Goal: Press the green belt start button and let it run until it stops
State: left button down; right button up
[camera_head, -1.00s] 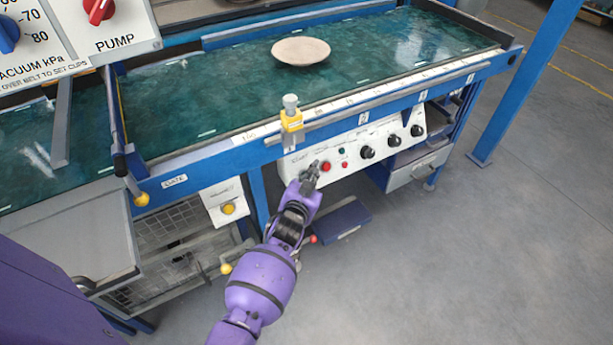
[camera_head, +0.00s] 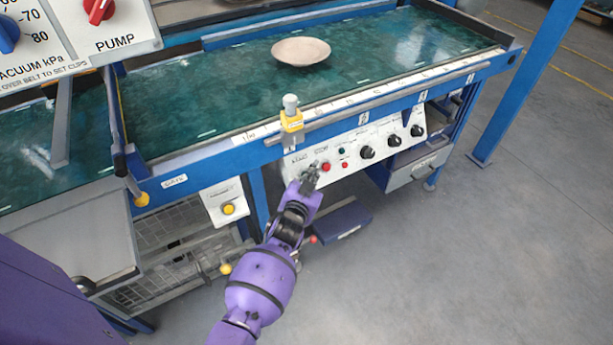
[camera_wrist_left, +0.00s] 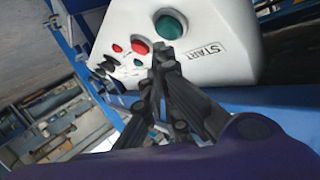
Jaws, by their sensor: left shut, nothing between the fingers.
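The green start button (camera_wrist_left: 171,24) shows in the left wrist view on a white panel (camera_wrist_left: 225,30), beside the word START. In the head view my gripper hides it. My left gripper (camera_head: 312,168) is shut and empty, in front of the control panel (camera_head: 379,146). In the left wrist view its fingertips (camera_wrist_left: 163,48) are just below the green button in the picture; I cannot tell whether they touch it. The green belt (camera_head: 400,45) carries a pale round plate (camera_head: 301,51). My right gripper is not in view.
A red button (camera_head: 326,167) sits close beside my fingertips. Black knobs (camera_head: 367,152) line the panel further right. A yellow clamp-like piece (camera_head: 291,122) stands on the blue belt rail above my gripper. The floor (camera_head: 440,260) to the right is clear.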

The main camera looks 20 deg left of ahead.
pick_arm(q)
jog(key=shift+w+a+f, duration=0.2)
jog(key=shift+a+f, duration=0.05)
jog(key=shift+a, duration=0.05)
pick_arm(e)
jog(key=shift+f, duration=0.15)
